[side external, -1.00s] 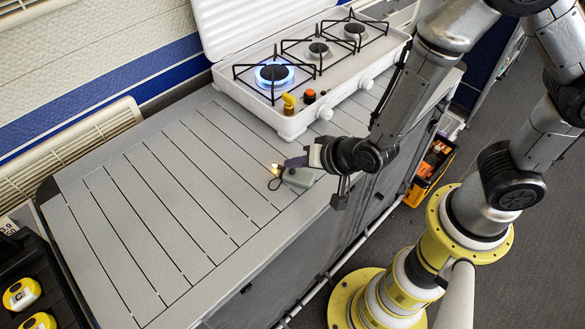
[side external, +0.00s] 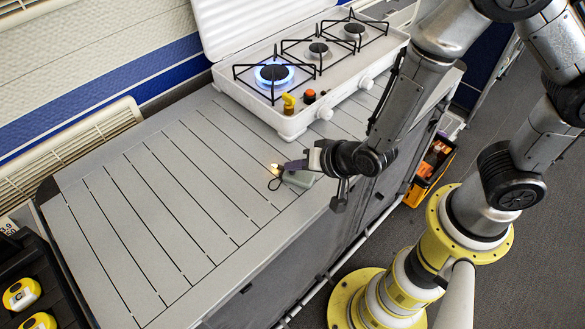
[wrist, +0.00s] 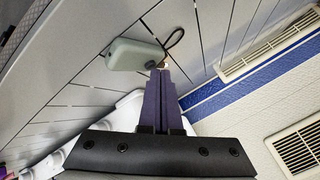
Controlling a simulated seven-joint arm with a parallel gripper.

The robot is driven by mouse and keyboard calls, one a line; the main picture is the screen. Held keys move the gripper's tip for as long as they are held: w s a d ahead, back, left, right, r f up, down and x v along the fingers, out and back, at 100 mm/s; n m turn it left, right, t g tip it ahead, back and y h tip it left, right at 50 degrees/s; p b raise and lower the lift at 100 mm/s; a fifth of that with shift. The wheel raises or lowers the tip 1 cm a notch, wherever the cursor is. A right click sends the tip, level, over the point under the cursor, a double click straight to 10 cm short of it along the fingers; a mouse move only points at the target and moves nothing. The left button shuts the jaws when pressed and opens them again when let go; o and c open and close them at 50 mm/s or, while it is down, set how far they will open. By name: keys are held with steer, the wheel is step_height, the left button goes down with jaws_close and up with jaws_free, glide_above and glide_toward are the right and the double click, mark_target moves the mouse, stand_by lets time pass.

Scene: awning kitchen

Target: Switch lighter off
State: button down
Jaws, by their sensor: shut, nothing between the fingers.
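The lighter (side external: 300,179) is a small grey-green block lying on the slatted grey worktop. A small orange-yellow glow shows at its left end, beside a dark cord loop. It also shows in the wrist view (wrist: 135,54), with the cord loop to its right. My gripper (side external: 288,165) is shut and empty, its dark purple fingers together. In the side view the fingertips are at the lighter's glowing end and overlap its upper edge. In the wrist view the fingertips (wrist: 160,73) end just beside that end. I cannot tell whether they touch it.
A white three-burner stove (side external: 292,125) stands behind, its left burner (side external: 274,74) lit blue. The worktop (side external: 130,215) left of the lighter is clear. Its front edge lies close to my gripper.

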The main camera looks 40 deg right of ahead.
stand_by(0.4)
steer(key=shift+r, duration=0.5)
steer(key=shift+r, duration=3)
